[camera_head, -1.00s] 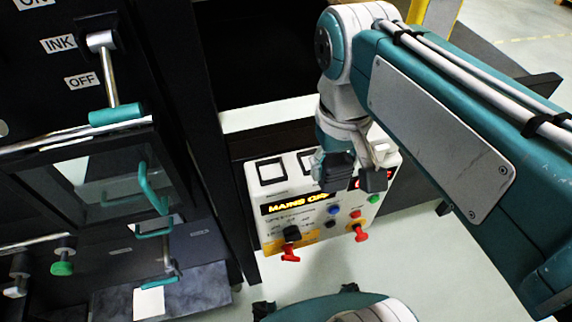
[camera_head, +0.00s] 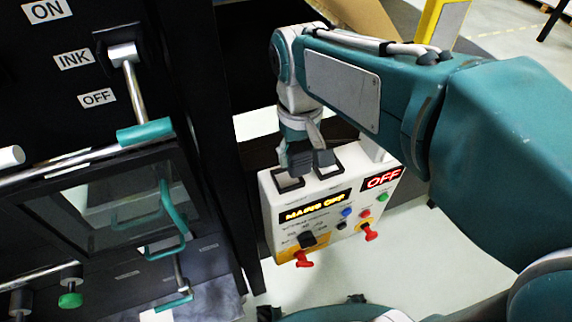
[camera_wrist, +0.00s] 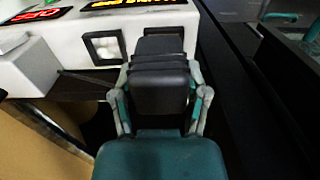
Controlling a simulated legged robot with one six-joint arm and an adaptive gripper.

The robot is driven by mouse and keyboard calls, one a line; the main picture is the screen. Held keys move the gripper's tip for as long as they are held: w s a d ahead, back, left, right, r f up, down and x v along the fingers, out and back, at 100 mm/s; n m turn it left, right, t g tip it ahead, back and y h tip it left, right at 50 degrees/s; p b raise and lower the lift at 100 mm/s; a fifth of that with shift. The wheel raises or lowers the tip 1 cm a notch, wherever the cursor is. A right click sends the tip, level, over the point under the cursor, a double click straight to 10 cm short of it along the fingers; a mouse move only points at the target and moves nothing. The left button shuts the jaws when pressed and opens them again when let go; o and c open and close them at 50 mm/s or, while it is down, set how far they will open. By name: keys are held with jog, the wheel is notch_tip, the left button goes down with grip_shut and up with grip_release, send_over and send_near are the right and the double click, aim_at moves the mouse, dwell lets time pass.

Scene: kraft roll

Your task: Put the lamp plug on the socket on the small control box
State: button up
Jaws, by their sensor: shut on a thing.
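The small control box (camera_head: 340,235) is white, with lit "MAINS OFF" and "OFF" displays, knobs and buttons. Two square black-framed sockets are on its top part, a left one (camera_head: 287,182) and a right one (camera_head: 329,168). My gripper (camera_head: 303,160) points down over the upper edge of the box, in front of part of these frames. In the wrist view my gripper (camera_wrist: 160,65) is shut, with its dark fingers close to the box's edge, beside one square frame (camera_wrist: 103,47). The lamp plug between the fingers is hidden by them. A thin dark line runs towards the fingers.
A white block (camera_head: 371,147) stands at the box's back right. On the left is a dark machine with an INK lever (camera_head: 128,90), teal handles (camera_head: 172,210) and a green knob (camera_head: 70,300).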

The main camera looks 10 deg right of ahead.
jog(key=w+f, duration=0.1)
jog(key=w+a+f, duration=0.1)
jog(key=f, duration=0.2)
jog(key=shift+w+a, duration=0.3)
jog(key=shift+w, duration=0.1)
jog(key=shift+w+d+f, duration=0.15)
jog(key=shift+d+f, duration=0.05)
jog(key=shift+f, duration=0.1)
jog(key=f, duration=0.3)
jog(key=shift+w+d, duration=0.15)
jog(key=shift+w, duration=0.05)
jog(key=shift+c, duration=0.5)
jog(key=shift+f, duration=0.3)
jog(key=shift+a+f, duration=0.1)
jog(key=shift+a, duration=0.35)
jog(key=o, duration=1.3)
jog(key=shift+d, duration=0.2)
